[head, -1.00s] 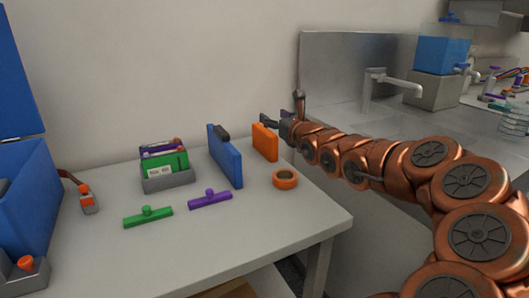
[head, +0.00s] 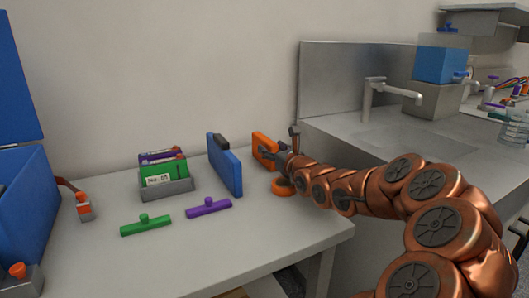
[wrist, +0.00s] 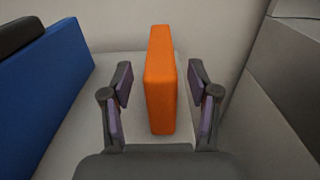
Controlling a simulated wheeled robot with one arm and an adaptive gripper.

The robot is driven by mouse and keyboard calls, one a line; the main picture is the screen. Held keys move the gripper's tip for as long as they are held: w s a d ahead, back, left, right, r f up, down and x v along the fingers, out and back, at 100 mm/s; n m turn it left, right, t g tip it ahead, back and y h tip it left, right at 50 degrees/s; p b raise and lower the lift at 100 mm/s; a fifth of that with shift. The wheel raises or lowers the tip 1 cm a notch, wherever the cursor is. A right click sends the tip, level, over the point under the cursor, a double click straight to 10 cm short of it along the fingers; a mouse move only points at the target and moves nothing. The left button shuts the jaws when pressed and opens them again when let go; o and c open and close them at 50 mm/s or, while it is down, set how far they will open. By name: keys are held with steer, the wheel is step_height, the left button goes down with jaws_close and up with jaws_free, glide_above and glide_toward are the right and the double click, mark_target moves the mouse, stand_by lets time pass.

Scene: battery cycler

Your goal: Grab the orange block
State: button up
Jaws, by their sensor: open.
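The orange block (head: 264,145) stands upright on the table near the back wall, right of the blue block. In the wrist view the orange block (wrist: 161,85) is upright, with its near end between the open fingers of my gripper (wrist: 160,95). A gap shows on each side of it, so neither finger appears to touch it. In the head view my gripper (head: 270,155) reaches in from the right and covers part of the block's lower right side.
The blue block (head: 225,164) with a black top piece stands left of the orange block. An orange tape ring (head: 283,187) lies under my wrist. Green (head: 145,225) and purple (head: 208,208) handled bars lie in front. A steel sink counter (head: 400,135) rises at the right.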

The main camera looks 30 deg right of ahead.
steer(key=shift+w+d, duration=0.2)
steer(key=shift+w, duration=2.35)
steer(key=shift+c, duration=0.3)
steer(key=c, duration=0.9)
